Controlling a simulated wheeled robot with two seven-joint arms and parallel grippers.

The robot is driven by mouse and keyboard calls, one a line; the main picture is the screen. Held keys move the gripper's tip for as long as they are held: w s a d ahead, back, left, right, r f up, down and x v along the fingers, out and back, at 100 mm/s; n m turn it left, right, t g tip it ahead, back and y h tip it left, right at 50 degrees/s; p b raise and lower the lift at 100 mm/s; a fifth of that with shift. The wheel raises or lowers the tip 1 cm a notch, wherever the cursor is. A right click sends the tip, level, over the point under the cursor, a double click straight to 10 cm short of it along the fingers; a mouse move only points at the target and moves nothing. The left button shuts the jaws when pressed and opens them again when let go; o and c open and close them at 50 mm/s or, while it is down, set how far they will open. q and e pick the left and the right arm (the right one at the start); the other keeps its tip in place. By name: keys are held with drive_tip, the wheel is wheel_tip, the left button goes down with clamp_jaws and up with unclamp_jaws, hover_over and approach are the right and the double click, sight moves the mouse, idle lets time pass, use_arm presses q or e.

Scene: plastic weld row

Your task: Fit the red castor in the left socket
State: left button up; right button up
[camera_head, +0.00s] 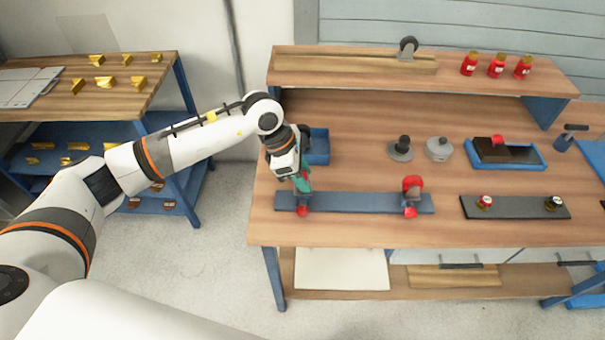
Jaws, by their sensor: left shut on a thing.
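My left gripper (302,184) is shut over the left end of a blue bar (355,202). A small red part shows between its teal fingertips, and it looks like the red castor. The gripper hides most of it. A dark grey piece is below the fingers at the left socket (302,211), which has a red front. I cannot tell whether the held part touches the socket. Another red castor (413,184) stands upright at the bar's right socket (410,212). My right gripper is not in view.
A blue bin (318,146) is close behind my left gripper. Grey round pieces (439,149), a blue tray (475,161) and a dark plate (530,212) lie to the right. A raised shelf (330,66) holds a black-wheeled castor (407,48) and red bottles (496,66).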

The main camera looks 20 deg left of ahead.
use_arm(q)
drive_tip(key=shift+f+b, duration=0.4)
drive_tip(key=shift+b, duration=0.15)
idle(0.8)
drive_tip(key=o, duration=1.5)
drive_tip(key=shift+o, duration=0.2)
drive_tip(key=shift+r, duration=0.1)
drive_tip(key=shift+r+p, duration=1.65)
drive_tip(key=shift+r, duration=1.8)
drive_tip(key=shift+d, duration=0.1)
